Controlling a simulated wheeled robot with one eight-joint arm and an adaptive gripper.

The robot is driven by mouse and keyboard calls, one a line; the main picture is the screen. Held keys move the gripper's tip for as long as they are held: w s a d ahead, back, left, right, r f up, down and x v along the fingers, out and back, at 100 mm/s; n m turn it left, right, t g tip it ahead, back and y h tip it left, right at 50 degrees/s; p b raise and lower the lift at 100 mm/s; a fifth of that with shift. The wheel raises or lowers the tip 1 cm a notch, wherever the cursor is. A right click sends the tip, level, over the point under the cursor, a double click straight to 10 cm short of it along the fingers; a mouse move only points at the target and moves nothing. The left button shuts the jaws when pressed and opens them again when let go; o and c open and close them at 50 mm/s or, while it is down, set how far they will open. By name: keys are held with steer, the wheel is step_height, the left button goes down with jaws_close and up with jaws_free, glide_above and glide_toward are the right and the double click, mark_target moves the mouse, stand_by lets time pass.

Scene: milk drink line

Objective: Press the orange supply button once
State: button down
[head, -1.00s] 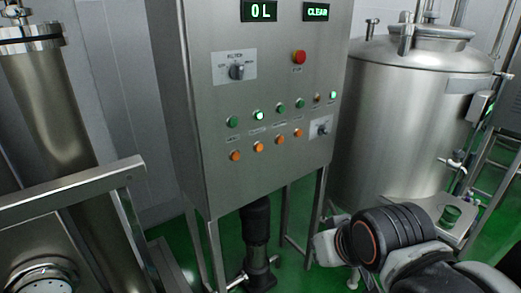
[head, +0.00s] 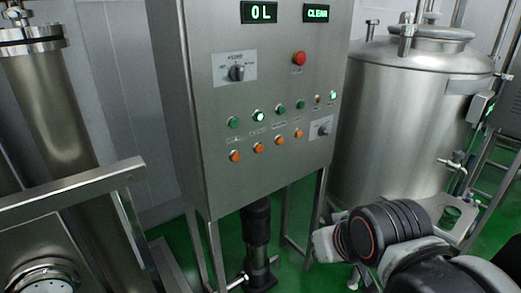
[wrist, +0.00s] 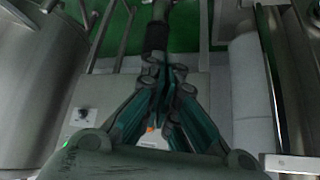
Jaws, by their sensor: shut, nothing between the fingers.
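The steel control panel (head: 265,75) carries a row of orange buttons, one at the left end (head: 235,156), then others (head: 258,148), (head: 280,140) and (head: 298,133). Their labels are too small to read, so I cannot tell which is supply. My gripper (wrist: 165,72) is shut and empty in the wrist view, its dark green fingers together. Part of an orange button (wrist: 150,129) shows between the finger linkages, with the panel beyond. The fingers appear apart from the buttons. In the head view my fingers do not show clearly; only my arm is at lower right.
Green buttons (head: 233,122), one lit (head: 259,116), sit above the orange row. A red stop button (head: 299,58) and selector knobs (head: 237,72), (head: 322,128) are close by. A steel tank (head: 405,120) stands right; a steel rail (head: 70,190) is at left.

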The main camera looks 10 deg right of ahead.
mark_target(259, 149)
steer(key=w+r+m+y+p, duration=0.3)
steer(key=w+p, duration=0.7)
steer(key=w, duration=1.4)
steer(key=w+d+f+t+p, duration=0.1)
steer(key=w+f+p, duration=0.2)
steer(key=w, duration=0.4)
steer(key=shift+f, duration=0.3)
steer(key=w+a+p, duration=0.1)
steer(key=w+a, duration=0.2)
steer(key=w, duration=0.5)
steer(key=shift+a, duration=0.4)
steer(key=shift+w+a, duration=0.15)
steer(key=shift+w, duration=0.15)
